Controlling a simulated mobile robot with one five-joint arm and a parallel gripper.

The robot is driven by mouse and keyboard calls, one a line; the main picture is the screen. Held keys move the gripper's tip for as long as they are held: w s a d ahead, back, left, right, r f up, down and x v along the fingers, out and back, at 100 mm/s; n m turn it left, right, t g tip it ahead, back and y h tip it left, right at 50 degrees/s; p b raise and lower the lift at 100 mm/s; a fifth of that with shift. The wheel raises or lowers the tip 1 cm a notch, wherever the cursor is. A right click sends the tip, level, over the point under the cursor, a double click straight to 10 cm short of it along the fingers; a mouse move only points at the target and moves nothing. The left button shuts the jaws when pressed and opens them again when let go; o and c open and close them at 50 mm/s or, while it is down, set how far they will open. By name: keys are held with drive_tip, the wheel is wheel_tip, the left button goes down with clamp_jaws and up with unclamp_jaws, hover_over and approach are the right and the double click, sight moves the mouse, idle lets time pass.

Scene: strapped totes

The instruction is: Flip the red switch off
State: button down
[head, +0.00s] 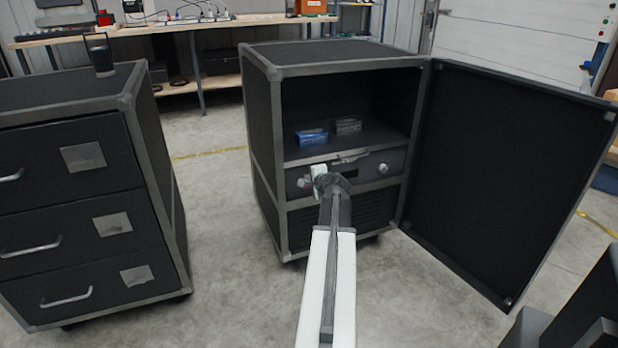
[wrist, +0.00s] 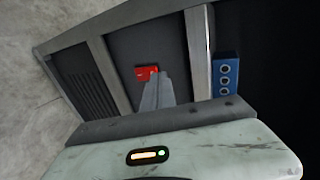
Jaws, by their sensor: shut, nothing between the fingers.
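The red switch (wrist: 146,71) sits on a dark panel of the open black cabinet (head: 262,130). In the wrist view it shows right at the tips of my gripper (wrist: 157,78), partly covered by them. I cannot tell whether they touch it or whether the switch is on or off. In the head view my gripper (head: 318,172) reaches the left part of the panel (head: 345,168) below the shelf, where a small reddish spot shows beside it. My gripper is shut and empty.
A blue box (head: 311,138) and a dark grey box (head: 347,126) stand on the shelf above the panel. The cabinet door (head: 495,170) is swung open to the right. A black drawer cabinet (head: 75,190) stands at the left, with bare floor between.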

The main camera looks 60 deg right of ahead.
drive_tip(key=r+p+v, duration=0.1)
drive_tip(key=p+v, duration=0.5)
drive_tip(key=v, duration=0.6)
drive_tip(key=shift+w+d+r, duration=0.25)
drive_tip(key=shift+w, duration=0.05)
